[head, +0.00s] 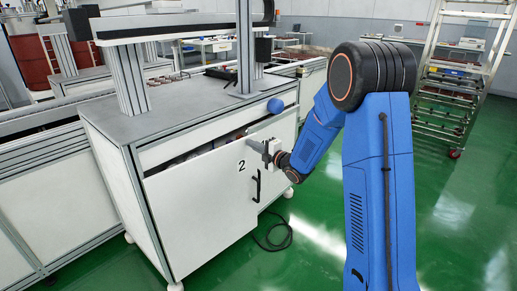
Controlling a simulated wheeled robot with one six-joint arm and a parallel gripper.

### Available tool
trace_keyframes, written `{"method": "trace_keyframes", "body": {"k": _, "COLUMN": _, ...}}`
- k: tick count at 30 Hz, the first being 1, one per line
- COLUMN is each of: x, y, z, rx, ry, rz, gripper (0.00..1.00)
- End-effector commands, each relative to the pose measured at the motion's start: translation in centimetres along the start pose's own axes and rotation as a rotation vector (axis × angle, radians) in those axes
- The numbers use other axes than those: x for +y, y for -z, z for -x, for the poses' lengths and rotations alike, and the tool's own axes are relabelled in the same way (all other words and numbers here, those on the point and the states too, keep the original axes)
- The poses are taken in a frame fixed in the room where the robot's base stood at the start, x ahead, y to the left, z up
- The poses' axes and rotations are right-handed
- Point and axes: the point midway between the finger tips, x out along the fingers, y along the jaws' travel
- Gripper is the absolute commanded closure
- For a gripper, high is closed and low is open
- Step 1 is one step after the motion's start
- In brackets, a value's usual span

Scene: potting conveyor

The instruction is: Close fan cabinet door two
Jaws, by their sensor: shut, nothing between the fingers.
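The white fan cabinet (110,118) stands at center left. Its door two (200,205), marked with a black "2", stands slightly ajar. A dark gap along its top edge shows some items inside, too small to make out. A black handle (256,186) is near the door's right edge. My gripper (256,146) is shut and empty at the upper right of the door, close to its top corner. I cannot tell whether the fingers touch the door. The gripper and wrist hide part of the cabinet front.
A blue ball-shaped part (275,105) is at the cabinet top's front edge, just above my gripper. A black cable (272,238) lies on the green floor before the cabinet. A metal rack (455,85) stands at the back right.

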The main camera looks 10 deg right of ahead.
Motion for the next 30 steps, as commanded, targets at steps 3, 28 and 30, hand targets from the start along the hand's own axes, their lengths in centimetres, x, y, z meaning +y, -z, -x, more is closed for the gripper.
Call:
{"method": "trace_keyframes", "body": {"k": 3, "x": 0.0, "y": 0.0, "z": -0.6, "rx": 0.0, "ry": 0.0, "rz": 0.0, "gripper": 1.0}}
{"method": "trace_keyframes", "body": {"k": 28, "x": 0.0, "y": -0.2, "z": -6.5, "rx": 0.127, "ry": -0.001, "rz": 0.001, "gripper": 1.0}}
{"method": "trace_keyframes", "body": {"k": 30, "x": 0.1, "y": -0.2, "z": -6.8, "rx": 0.133, "ry": -0.001, "rz": 0.001, "gripper": 1.0}}
